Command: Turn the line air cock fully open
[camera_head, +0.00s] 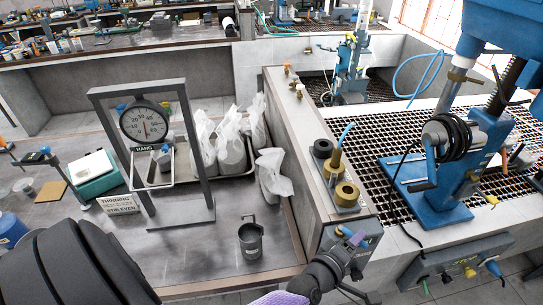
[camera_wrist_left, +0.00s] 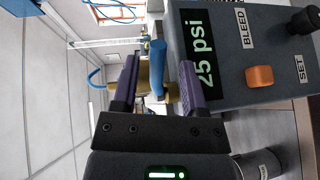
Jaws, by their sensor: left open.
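The line air cock shows in the left wrist view as a blue lever (camera_wrist_left: 158,65) on a brass body (camera_wrist_left: 143,76). The lever stands lengthwise between the purple fingers of my left gripper (camera_head: 352,240). The fingers are apart, with the lever between them; I cannot tell whether either touches it. Next to the cock is a grey control box (camera_wrist_left: 225,95) reading 25 psi, with an orange knob (camera_wrist_left: 260,77) and BLEED and SET labels. My right gripper is not in view.
A dial scale (camera_head: 145,121) hangs in a grey frame at left, near white bags (camera_head: 228,135). A dark mug (camera_head: 250,240) stands left of my gripper. A blue machine (camera_head: 440,195) stands on the grating at right.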

